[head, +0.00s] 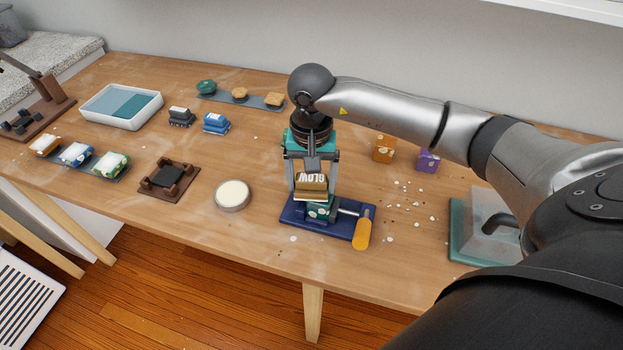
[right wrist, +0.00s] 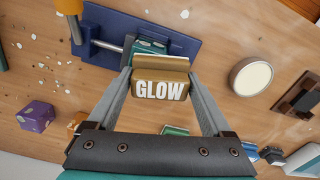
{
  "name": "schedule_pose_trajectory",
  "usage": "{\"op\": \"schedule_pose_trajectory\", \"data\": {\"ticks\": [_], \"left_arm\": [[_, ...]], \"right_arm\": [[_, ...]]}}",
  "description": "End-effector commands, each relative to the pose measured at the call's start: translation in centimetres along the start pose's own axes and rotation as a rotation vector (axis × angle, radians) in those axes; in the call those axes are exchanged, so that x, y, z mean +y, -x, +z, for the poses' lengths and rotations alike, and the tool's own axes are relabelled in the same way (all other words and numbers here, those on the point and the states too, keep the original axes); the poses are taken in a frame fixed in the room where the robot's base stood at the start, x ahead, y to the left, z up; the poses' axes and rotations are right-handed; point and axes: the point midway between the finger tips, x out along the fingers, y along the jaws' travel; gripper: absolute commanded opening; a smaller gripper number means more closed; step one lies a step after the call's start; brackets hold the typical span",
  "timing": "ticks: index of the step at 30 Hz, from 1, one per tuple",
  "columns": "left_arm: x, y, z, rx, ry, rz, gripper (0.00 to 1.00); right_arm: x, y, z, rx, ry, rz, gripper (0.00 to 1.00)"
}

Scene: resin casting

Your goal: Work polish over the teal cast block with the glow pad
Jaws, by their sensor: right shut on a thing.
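My right gripper (head: 312,192) is shut on the glow pad (head: 311,183), a tan block with a pale underside and white GLOW lettering. The pad also shows between the fingers in the right wrist view (right wrist: 160,90). The teal cast block (head: 320,211), dark teal with pale marks, sits in the blue vise (head: 291,215) directly below the pad. The pad hides much of the block's top; I cannot tell whether they touch. In the right wrist view the block (right wrist: 150,46) shows just beyond the pad. My left gripper is not in view.
A round tin with cream contents (head: 232,195) stands left of the vise. The vise's orange handle (head: 362,228) sticks out to the right. Orange (head: 384,149) and purple (head: 428,161) blocks stand behind, with pale crumbs scattered nearby. A dark wooden holder (head: 168,180) lies further left.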

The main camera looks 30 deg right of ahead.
Motion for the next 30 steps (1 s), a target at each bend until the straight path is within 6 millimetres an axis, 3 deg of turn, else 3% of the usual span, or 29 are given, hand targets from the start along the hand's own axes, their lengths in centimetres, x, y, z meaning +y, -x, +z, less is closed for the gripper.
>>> {"op": "schedule_pose_trajectory", "data": {"ticks": [9,21,30], "left_arm": [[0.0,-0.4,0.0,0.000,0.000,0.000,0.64],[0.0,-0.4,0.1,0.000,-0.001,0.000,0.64],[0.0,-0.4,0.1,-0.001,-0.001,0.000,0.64]], "right_arm": [[0.2,-0.4,0.0,0.001,-0.001,0.000,0.09],[3.4,-0.2,0.6,0.002,-0.001,0.001,0.09],[3.9,-0.2,0.8,0.000,0.000,-0.001,0.09]]}}
